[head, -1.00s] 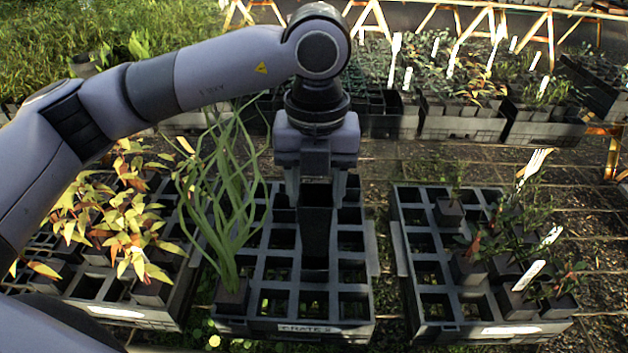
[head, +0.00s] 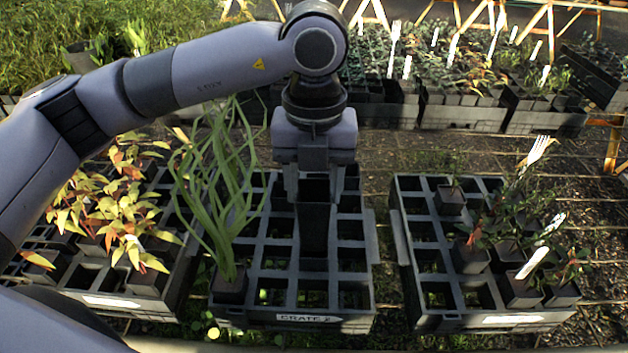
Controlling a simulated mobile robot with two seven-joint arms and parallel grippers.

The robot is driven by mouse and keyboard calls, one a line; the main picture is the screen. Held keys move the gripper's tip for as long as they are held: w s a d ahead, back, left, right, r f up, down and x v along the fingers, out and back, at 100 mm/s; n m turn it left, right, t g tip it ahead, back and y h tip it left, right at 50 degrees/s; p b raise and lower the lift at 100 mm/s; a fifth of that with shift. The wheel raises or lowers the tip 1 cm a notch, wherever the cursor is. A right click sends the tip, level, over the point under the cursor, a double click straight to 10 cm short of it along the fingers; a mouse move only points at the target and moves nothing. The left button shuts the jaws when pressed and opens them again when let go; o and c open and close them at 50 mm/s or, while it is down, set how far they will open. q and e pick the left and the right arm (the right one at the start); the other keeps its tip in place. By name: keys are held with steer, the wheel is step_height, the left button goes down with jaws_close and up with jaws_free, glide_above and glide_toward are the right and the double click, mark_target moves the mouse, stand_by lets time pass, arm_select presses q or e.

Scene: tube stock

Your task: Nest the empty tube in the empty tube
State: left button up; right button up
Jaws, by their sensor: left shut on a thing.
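My left gripper (head: 314,192) points down over the middle crate (head: 310,319) in the head view. It is shut on a black square empty tube (head: 315,215), held upright between the fingers. The tube's lower end shows in front of the crate's middle column of cells. Dark tube wall continues down to the crate grid, and I cannot tell where the held tube ends and another tube begins. So I cannot tell whether one sits inside the other. My right gripper is not in view.
A tall grassy plant in a dark pot (head: 231,286) stands in the crate's front left cell, close to my arm. A left crate (head: 120,303) holds yellow-red plants. A right crate (head: 500,321) holds several potted plants with white labels. Many middle-crate cells are empty.

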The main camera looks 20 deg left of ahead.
mark_target(314, 216)
arm_select(q)
steer(key=shift+f, duration=0.2)
steer(key=shift+f+b, duration=2.9)
steer(key=shift+f, duration=0.15)
steer(key=o, duration=1.3)
steer(key=shift+o, duration=0.2)
